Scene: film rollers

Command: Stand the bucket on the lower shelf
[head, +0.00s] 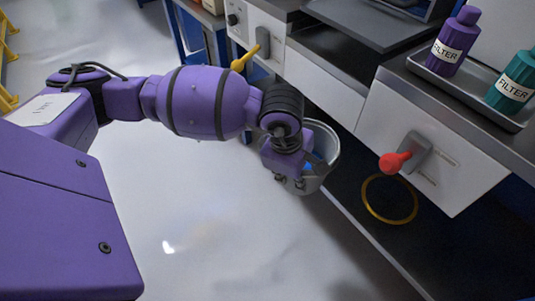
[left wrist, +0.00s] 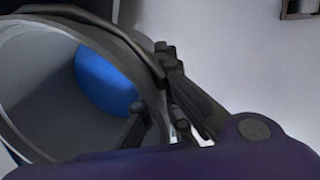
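The grey bucket (head: 327,168) is in the head view at the end of my left arm, beside the front edge of the lower shelf. It is tilted, with its mouth showing, and something blue shows inside. In the left wrist view the bucket (left wrist: 40,85) fills the left side. My left gripper (head: 290,182) is at its rim; in the left wrist view the fingers (left wrist: 152,95) close on the rim. The dark lower shelf (head: 450,245) lies under the drawers, with a yellow ring (head: 390,220) on it. My right gripper is not in view.
Above the shelf are white drawer fronts with a red-knobbed handle (head: 395,162) and a yellow-knobbed handle (head: 245,62). A tray (head: 455,88) on the counter holds purple (head: 453,45) and teal (head: 512,85) filter bottles. The shelf around the ring looks clear.

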